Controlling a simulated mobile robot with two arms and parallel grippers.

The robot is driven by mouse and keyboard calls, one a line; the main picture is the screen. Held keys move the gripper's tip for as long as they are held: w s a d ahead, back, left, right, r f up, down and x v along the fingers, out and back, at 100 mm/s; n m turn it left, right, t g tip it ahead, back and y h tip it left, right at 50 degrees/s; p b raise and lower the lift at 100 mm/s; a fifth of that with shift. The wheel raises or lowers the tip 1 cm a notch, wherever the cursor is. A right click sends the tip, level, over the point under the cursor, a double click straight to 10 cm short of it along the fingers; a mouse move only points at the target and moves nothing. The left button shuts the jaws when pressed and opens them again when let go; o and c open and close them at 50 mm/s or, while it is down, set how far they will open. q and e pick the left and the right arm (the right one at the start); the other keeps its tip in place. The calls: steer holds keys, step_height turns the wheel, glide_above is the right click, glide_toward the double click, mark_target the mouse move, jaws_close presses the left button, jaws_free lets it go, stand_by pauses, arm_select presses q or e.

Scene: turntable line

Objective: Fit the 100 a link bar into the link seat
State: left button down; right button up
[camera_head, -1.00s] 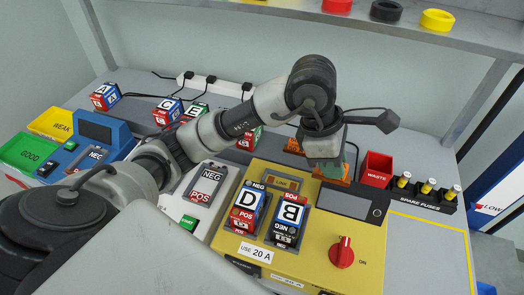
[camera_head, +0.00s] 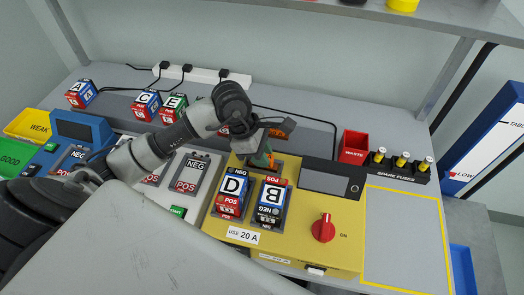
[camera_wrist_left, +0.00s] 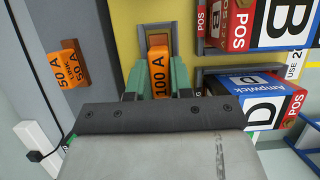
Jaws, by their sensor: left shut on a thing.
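The 100 A link bar (camera_wrist_left: 158,72) is orange with black lettering. In the left wrist view it lies between the green fingers of my left gripper (camera_wrist_left: 157,80), which are shut on it. In the head view my left gripper (camera_head: 262,160) is over the back left of the yellow panel and mostly hides the bar and the seat. My right gripper is not in view.
An orange 50 A link (camera_wrist_left: 69,64) lies left of the seat in the wrist view. Batteries D (camera_head: 233,188) and B (camera_head: 271,198) sit in front of the seat. A red waste bin (camera_head: 354,147) and spare fuses (camera_head: 400,164) stand right. The yellow-outlined area (camera_head: 405,235) is clear.

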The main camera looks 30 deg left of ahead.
arm_select(q)
steer(key=shift+f, duration=0.2)
steer(key=c, duration=1)
jaws_free()
steer(key=shift+r, duration=0.15)
steer(key=shift+r, duration=0.2)
steer(key=b+v, duration=0.2)
steer(key=v, duration=0.9)
steer(key=shift+a+r, duration=0.25)
steer(key=shift+r, duration=0.05)
steer(key=shift+s, duration=0.1)
